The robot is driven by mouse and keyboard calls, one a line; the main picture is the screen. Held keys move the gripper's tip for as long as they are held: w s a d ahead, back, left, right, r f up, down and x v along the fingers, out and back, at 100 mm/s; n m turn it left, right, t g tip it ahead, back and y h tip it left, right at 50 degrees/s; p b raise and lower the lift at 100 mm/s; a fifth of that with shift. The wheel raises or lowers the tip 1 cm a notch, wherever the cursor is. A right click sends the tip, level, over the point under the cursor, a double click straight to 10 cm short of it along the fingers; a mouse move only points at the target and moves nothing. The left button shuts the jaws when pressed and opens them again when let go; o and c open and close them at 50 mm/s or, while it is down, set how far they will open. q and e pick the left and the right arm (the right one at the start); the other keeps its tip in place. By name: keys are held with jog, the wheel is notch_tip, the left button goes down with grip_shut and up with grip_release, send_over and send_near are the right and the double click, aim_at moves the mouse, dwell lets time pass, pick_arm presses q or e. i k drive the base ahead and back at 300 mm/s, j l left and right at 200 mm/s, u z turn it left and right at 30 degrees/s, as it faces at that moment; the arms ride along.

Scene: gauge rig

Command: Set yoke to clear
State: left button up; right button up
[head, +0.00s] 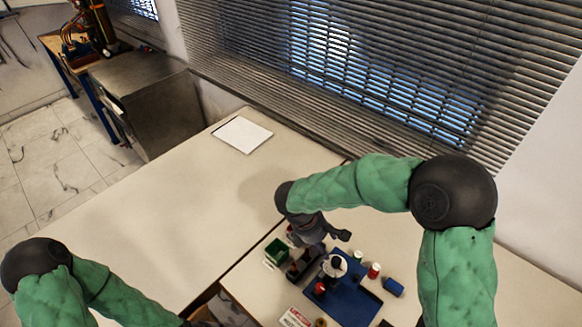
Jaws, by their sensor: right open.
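The gauge rig is small in the head view, with a blue base (352,302) on the near table. A white round part with a dark top (333,266) stands on it, and a red knob (320,288) sits at its left side. I cannot tell which part is the yoke or how it is set. My right gripper (333,243) is open just behind the rig, above the table and close to the white part. Whether it touches anything is unclear. My left arm comes in at the lower left; its gripper is out of view.
A green box (277,251) stands left of the rig. A red-and-white cylinder (374,270) and a blue block (393,287) are at its right. A white card with red print (295,318) lies in front. A white sheet (242,135) lies farther back; the left tabletop is clear.

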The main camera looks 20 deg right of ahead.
aim_at(353, 273)
jog(key=k, duration=1)
